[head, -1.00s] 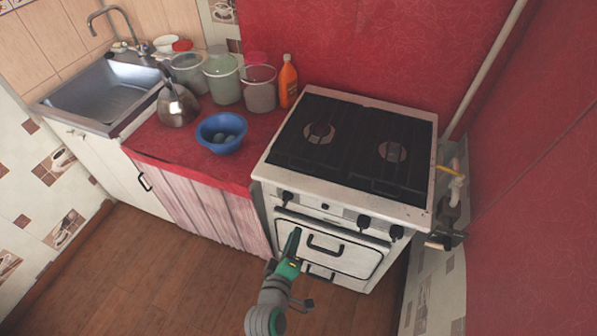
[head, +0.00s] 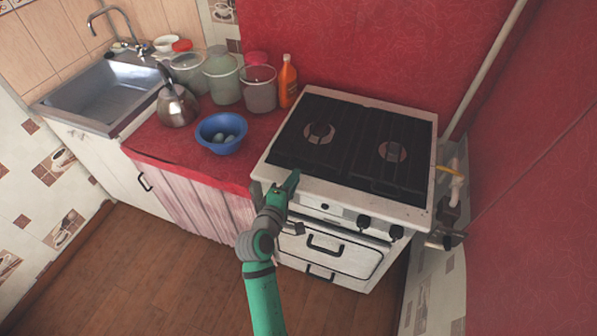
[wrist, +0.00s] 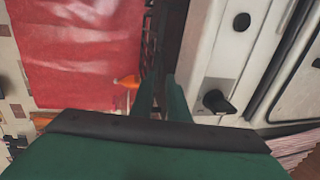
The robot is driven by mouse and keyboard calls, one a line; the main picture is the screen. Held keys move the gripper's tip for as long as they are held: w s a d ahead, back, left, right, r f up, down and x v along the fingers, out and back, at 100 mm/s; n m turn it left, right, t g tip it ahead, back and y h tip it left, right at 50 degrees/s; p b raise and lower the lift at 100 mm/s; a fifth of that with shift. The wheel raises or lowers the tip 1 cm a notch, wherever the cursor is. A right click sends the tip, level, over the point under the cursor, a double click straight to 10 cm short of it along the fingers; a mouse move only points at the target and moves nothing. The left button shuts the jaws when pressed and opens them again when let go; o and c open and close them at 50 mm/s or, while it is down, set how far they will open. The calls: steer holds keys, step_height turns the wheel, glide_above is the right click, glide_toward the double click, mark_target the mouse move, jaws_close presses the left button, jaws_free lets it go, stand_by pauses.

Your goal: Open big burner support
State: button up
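The stove (head: 345,201) carries two dark burner supports side by side, the left one (head: 292,147) and the right one (head: 398,178). Both lie flat on the stove top. I cannot tell which is the big one. My gripper (head: 293,178) is at the stove's front left edge, just in front of the left support. In the wrist view the two green fingers (wrist: 160,95) stand apart with nothing between them. A dark strip of grate (wrist: 150,45) shows beyond the fingertips. My gripper hides part of the stove's front left side.
Knobs (head: 364,222) and an oven door with a handle (head: 325,246) are on the stove front. A blue bowl (head: 221,145), a kettle (head: 177,107), buckets and an orange bottle (head: 287,82) stand on the red counter. A yellow-handled pipe (head: 448,171) is at the right.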

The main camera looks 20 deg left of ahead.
steer(key=shift+x, duration=2.25)
jaws_close()
steer(key=shift+f, duration=0.1)
